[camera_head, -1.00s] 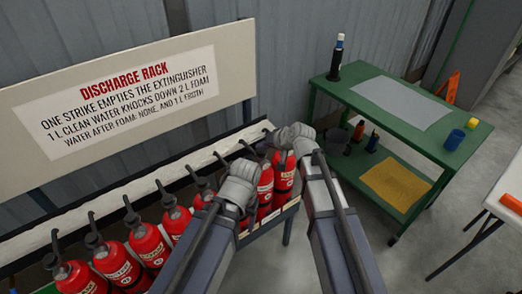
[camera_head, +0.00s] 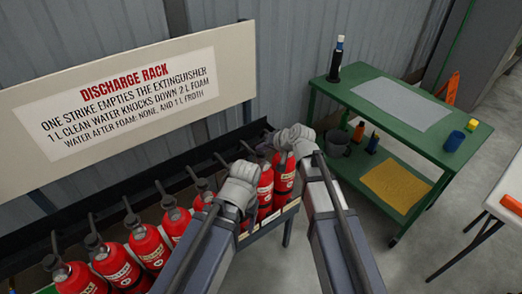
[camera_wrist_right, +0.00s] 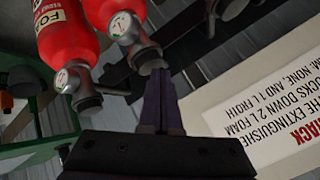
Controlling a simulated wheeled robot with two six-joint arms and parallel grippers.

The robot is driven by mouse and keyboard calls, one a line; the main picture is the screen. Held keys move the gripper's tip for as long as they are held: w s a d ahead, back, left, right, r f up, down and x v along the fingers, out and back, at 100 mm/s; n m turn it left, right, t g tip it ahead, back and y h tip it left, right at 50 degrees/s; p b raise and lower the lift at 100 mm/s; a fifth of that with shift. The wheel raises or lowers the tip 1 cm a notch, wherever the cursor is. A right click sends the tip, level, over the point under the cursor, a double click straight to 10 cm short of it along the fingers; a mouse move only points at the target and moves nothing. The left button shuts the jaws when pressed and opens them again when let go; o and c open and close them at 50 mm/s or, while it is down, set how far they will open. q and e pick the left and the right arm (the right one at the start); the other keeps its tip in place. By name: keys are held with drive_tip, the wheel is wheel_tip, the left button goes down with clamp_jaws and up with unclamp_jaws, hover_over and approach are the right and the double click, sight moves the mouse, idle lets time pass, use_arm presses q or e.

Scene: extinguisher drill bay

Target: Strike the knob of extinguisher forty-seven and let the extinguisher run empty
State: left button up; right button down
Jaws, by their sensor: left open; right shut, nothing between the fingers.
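Several red extinguishers stand in a row on the rack, among them one at the right end (camera_head: 284,178) and one at the left (camera_head: 78,280). No number can be read, so I cannot tell which is forty-seven. My right gripper (camera_head: 299,136) is over the right end of the row, shut and empty. In the right wrist view its fingertips (camera_wrist_right: 160,72) are close to the valve head of one extinguisher (camera_wrist_right: 115,12); contact is unclear. Another extinguisher (camera_wrist_right: 67,40) is beside it, its label partly readable as foam. My left gripper (camera_head: 241,180) is open above the row, hiding part of it.
The trough (camera_head: 100,205) behind the row looks dark and empty. The discharge rack sign (camera_head: 130,95) stands behind it.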

sight(262, 153)
wheel_tip(262, 153, up, 6)
drive_tip(key=p, duration=0.6)
drive_tip(key=shift+r, duration=0.1)
idle(0.3)
idle(0.5)
drive_tip(key=s+d+f+n+g+h, duration=0.1)
drive_tip(key=s+f+g+h, duration=0.1)
drive_tip(key=s, duration=0.6)
drive_tip(key=s+d+f+n+g+h, duration=0.2)
drive_tip(key=s+h, duration=0.1)
drive_tip(key=s, duration=0.6)
drive_tip(key=s+d+f+n+g+h, duration=0.1)
drive_tip(key=s+d+f+g+h, duration=0.1)
drive_tip(key=s, duration=0.6)
drive_tip(key=shift+s+d+g+h, duration=0.25)
drive_tip(key=shift+s+g+h, duration=0.1)
drive_tip(key=shift+g, duration=0.25)
